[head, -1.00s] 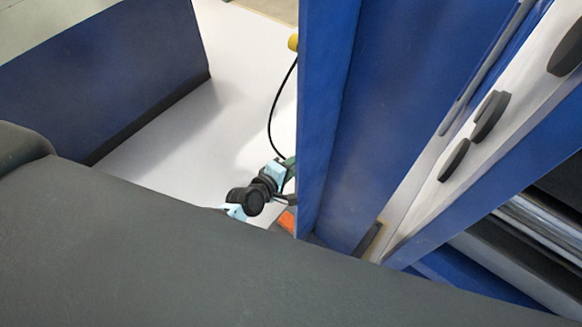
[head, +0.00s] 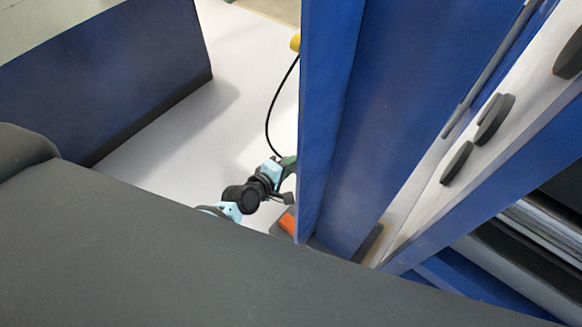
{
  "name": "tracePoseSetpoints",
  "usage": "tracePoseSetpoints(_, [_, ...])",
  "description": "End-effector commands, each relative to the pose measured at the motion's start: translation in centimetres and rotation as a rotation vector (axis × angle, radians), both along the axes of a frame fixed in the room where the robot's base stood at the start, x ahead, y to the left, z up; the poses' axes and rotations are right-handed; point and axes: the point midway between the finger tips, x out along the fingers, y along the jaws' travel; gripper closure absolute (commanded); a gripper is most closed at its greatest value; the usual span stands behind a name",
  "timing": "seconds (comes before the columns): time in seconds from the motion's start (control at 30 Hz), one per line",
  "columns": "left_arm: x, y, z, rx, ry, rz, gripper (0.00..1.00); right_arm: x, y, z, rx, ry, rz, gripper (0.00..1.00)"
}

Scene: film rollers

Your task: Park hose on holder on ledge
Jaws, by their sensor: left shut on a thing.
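My left gripper (head: 284,174) is small in the head view, at the end of light-blue and black arm links, just left of the edge of a tall blue panel. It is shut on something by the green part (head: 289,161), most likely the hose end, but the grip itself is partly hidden. The thin black hose (head: 268,115) curves from the gripper up to a yellow piece (head: 295,42) at the panel's edge. I cannot make out the holder or the ledge for certain. My right gripper is not in view.
The tall blue panel (head: 325,120) stands right beside the gripper. An orange block (head: 287,222) is low at its foot. A large dark grey surface (head: 200,260) fills the foreground. Pale floor (head: 190,140) lies open to the left, before a blue box (head: 110,75). Rollers (head: 540,235) are at right.

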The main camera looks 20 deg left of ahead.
Motion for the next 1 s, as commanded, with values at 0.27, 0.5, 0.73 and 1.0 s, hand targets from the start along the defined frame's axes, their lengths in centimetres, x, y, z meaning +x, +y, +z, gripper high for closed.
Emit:
tracePoseSetpoints(0.27, [0.3, 0.7, 0.0, -0.002, -0.002, 0.000, 0.96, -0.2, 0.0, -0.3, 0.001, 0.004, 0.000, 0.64])
tracePoseSetpoints(0.5, [0.5, 1.3, 0.0, 0.000, -0.001, 0.001, 0.96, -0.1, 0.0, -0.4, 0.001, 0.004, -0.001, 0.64])
tracePoseSetpoints(0.73, [0.7, 1.8, 0.0, 0.000, -0.002, 0.001, 0.96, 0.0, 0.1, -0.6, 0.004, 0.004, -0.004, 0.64])
tracePoseSetpoints(1.0, [0.9, 2.5, 0.0, 0.000, -0.001, 0.001, 0.96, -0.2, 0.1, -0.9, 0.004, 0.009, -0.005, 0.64])
